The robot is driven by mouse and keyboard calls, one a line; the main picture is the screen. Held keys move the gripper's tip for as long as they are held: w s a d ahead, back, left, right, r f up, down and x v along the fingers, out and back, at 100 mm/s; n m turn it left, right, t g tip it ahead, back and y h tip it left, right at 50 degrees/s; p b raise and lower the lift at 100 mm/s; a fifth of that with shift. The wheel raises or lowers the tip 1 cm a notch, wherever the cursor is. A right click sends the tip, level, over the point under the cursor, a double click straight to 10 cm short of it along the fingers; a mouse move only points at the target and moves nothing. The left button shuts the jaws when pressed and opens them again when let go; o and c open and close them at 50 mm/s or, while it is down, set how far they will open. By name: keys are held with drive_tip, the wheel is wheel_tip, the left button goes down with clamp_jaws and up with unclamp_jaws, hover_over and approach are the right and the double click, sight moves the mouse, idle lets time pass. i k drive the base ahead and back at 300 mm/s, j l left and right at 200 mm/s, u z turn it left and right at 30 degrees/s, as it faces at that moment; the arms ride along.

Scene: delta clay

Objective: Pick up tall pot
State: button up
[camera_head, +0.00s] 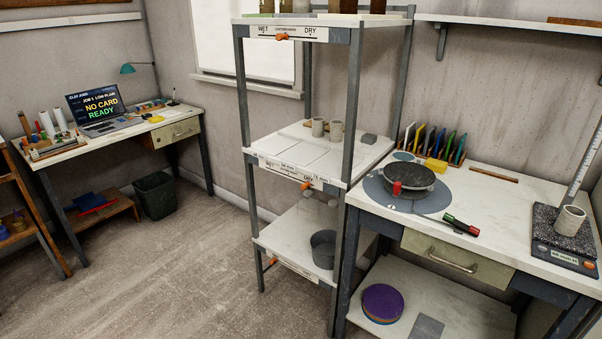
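Another pale pot (570,221) sits on the black top of the scale (546,250) at the far right of the workbench, close to an upright ruler (584,162). My gripper is not in view.
Rack posts (348,105) stand in front of the shelves. A grey bucket (323,249) stands on the lower shelf. The floor (190,280) at left is clear.

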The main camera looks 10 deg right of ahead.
sight(571, 217)
drive_tip(key=z, duration=1.6)
drive_tip(key=i+j+z, duration=0.45)
drive_tip(key=j, duration=0.2)
drive_tip(key=i+j+z, duration=0.1)
drive_tip(key=j+z, duration=0.15)
drive_tip(key=i+j+z, duration=0.1)
drive_tip(key=j+z, duration=0.15)
drive_tip(key=j, duration=0.2)
drive_tip(key=i+j+z, duration=0.1)
drive_tip(key=i, duration=0.4)
